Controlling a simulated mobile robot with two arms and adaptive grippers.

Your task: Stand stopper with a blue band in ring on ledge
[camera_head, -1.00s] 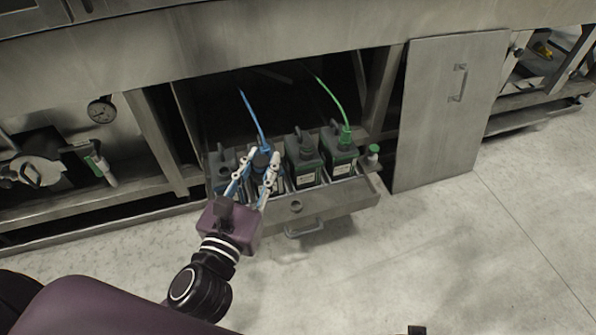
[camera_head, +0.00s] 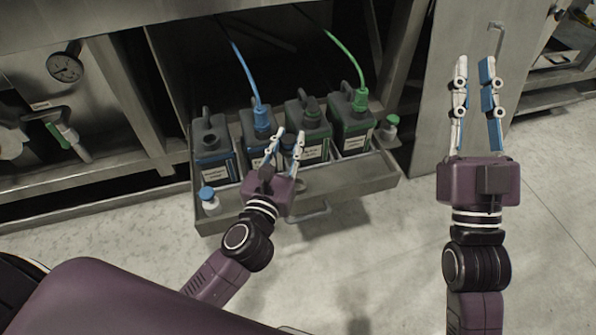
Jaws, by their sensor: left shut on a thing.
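My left gripper (camera_head: 285,143) is over the drawer's front part, its fingers shut on a small dark piece with blue on it (camera_head: 288,139), apparently the stopper with the blue band. The fingers partly hide it. The ledge (camera_head: 345,179) is the drawer's front rim. My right gripper (camera_head: 475,105) is open and empty, in front of the grey panel to the right of the drawer.
The drawer holds several dark canisters; a blue hose (camera_head: 241,70) and a green hose (camera_head: 340,52) run into two of them. A small white bottle with a blue cap (camera_head: 208,203) stands at the drawer's front left, a green-capped one (camera_head: 388,131) at its right end. A handle (camera_head: 312,215) sticks out in front.

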